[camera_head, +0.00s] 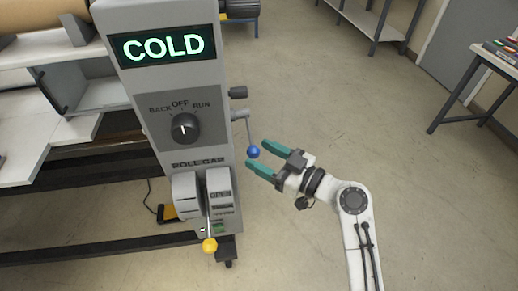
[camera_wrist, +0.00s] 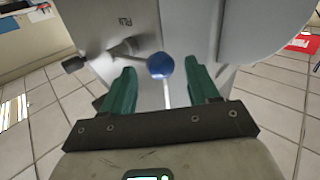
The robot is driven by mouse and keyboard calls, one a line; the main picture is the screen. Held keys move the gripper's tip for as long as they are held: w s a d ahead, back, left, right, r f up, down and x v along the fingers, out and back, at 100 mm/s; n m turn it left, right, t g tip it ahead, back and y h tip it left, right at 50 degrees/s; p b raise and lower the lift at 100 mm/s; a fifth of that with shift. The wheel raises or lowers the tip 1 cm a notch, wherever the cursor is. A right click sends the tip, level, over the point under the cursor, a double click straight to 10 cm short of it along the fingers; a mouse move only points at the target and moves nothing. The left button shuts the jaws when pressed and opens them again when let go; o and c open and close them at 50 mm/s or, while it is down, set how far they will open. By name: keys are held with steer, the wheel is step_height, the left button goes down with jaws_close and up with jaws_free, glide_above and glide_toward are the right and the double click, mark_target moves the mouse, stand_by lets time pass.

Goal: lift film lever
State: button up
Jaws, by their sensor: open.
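The film lever (camera_head: 249,132) is a thin grey rod on the right side of the machine's grey column (camera_head: 222,150). It hangs down from its pivot, tilted slightly right, and ends in a blue ball (camera_head: 253,152). My gripper (camera_head: 257,153) is open, with teal fingers pointing left at the ball. In the wrist view, the blue ball (camera_wrist: 160,66) appears between the fingertips of my gripper (camera_wrist: 160,70), with space on both sides. I cannot tell whether either finger touches it. A partly cut-off label shows above the pivot.
The column carries a lit COLD display (camera_head: 163,47), a dark knob (camera_head: 185,127) pointing at OFF, and a roll gap lever with a yellow ball (camera_head: 209,245). A short dark knob (camera_head: 238,92) sticks out above the film lever.

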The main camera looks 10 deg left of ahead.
steer(key=shift+x, duration=0.85)
steer(key=shift+s, duration=0.1)
jaws_close()
